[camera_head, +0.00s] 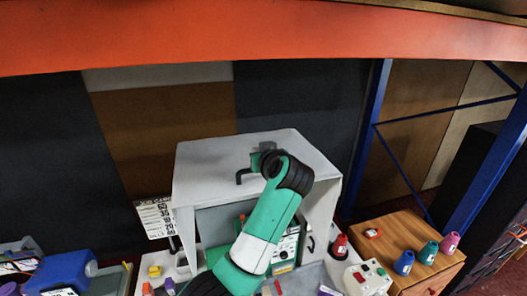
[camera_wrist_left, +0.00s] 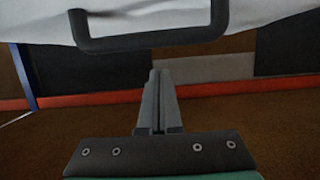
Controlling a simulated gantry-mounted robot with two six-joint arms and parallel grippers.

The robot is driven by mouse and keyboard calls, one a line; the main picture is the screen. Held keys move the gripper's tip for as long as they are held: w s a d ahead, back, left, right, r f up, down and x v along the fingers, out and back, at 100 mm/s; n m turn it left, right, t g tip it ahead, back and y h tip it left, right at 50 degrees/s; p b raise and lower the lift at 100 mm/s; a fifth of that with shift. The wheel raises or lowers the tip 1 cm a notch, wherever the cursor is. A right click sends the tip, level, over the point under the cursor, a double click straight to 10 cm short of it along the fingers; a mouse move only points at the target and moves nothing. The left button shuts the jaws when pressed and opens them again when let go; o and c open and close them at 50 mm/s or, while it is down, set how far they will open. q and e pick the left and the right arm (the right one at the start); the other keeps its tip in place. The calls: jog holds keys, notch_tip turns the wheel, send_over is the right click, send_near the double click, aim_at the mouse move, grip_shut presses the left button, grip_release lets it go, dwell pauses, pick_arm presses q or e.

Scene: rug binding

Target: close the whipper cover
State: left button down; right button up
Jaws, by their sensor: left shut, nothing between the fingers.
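The whipper cover (camera_head: 215,160) is a white box-like hood, and its front is open, with a green machine (camera_head: 287,247) visible inside. A black handle (camera_head: 240,177) sits on the hood's upper surface. It also shows large in the left wrist view (camera_wrist_left: 150,42), along the edge of the white panel. My left gripper (camera_head: 258,158) is over the hood's top, close to the handle. In the wrist view its fingers (camera_wrist_left: 157,95) are shut and empty, and the handle lies beyond the fingertips, apparently not gripped. My left arm hides part of the hood's opening. My right gripper is not in view.
A wooden cabinet (camera_head: 405,245) with coloured cones (camera_head: 428,252) stands at the right. A red cone (camera_head: 339,246) and a grey control box (camera_head: 367,279) are right of the hood. A blue container (camera_head: 58,271) is at the left. An orange beam (camera_head: 250,35) crosses above.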

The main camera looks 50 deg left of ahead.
aim_at(251, 191)
pick_arm(q)
jog(key=shift+w+a+f, duration=0.25)
jog(key=shift+a, duration=0.3)
jog(key=shift+s+d+f+p, duration=0.25)
jog(key=shift+d+f, duration=0.15)
jog(key=shift+d, duration=0.2)
jog(key=shift+s+d+f+p, duration=0.2)
jog(key=shift+d+f, duration=0.2)
jog(key=shift+d, duration=0.2)
jog(key=shift+s+d+f, duration=0.2)
jog(key=shift+d+f, duration=0.05)
jog(key=shift+d, duration=0.05)
